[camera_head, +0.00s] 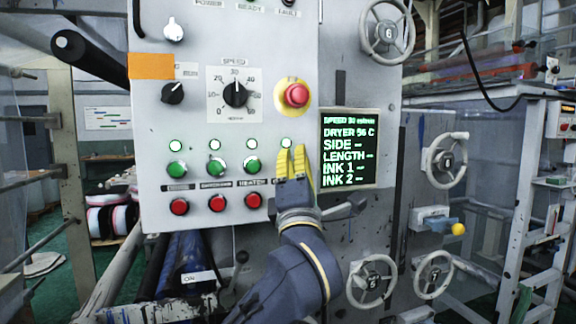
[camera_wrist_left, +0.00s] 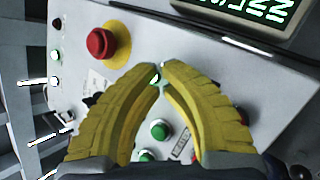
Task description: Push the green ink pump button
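The control panel has a row of green buttons in the head view, with the heater button (camera_head: 253,165) at the right end of those I can see. The spot to its right, under a lit lamp (camera_head: 286,142), is covered by my left gripper (camera_head: 291,150), so the ink pump button and its label are hidden. A small bit of green shows at the tips. A green button (camera_wrist_left: 160,129) shows between the fingers. I cannot tell contact. My right gripper is not in view.
A red emergency stop (camera_head: 295,95) on a yellow ring sits just above the gripper. A black speed dial (camera_head: 235,94) is to its left. A screen (camera_head: 348,150) stands close on the right. Red buttons (camera_head: 217,203) line the row below the green ones.

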